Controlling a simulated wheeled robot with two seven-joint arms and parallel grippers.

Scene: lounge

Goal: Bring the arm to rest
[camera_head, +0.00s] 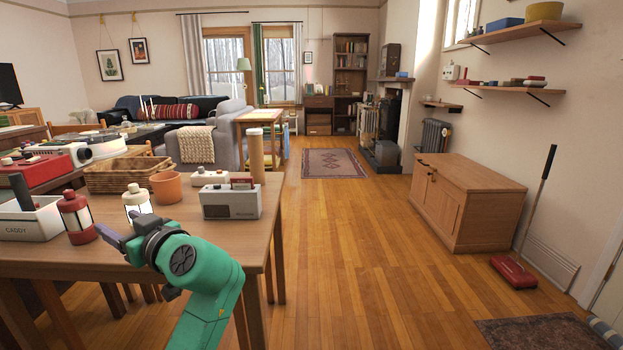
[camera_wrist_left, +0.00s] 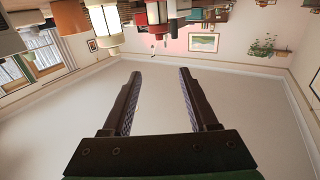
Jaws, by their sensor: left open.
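My left arm, in green and black, comes in from the bottom of the head view. Its gripper (camera_head: 116,238) points left over the near part of the wooden table (camera_head: 180,238). My right gripper is not in view.
The table also holds a terracotta pot (camera_head: 166,187), a wicker basket (camera_head: 122,176), a grey-white box (camera_head: 231,203), a tan cylinder (camera_head: 256,155) and a white caddy (camera_head: 32,220). A wooden cabinet (camera_head: 467,203) stands against the right wall. The floor (camera_head: 350,250) between is clear.

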